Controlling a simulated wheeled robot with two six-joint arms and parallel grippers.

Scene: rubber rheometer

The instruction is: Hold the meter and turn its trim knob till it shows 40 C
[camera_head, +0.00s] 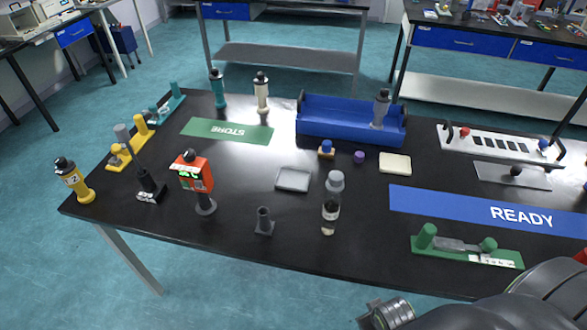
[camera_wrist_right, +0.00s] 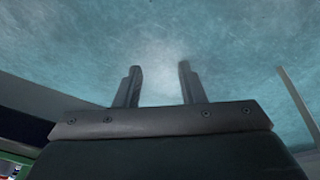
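The meter looks to be the orange-red box (camera_head: 193,173) on a dark round-footed stand at the left middle of the table, upright. It has a small green display, too small to read, and a dark knob-like part (camera_head: 190,156) on top. No gripper is near it. My right gripper (camera_wrist_right: 158,85) shows in the right wrist view with its two fingers apart and nothing between them, over blue-green floor. In the head view, parts of my right arm show at the lower right, but I cannot make out its fingers. My left gripper is in neither view.
Close to the meter stand a yellow bottle (camera_head: 73,181), a black-based post (camera_head: 150,187), a grey holder (camera_head: 264,222) and a clear-topped bottle (camera_head: 331,206). A grey tray (camera_head: 293,179), green STORE mat (camera_head: 227,130), blue bin (camera_head: 340,128) and blue READY mat (camera_head: 480,212) lie further right or back.

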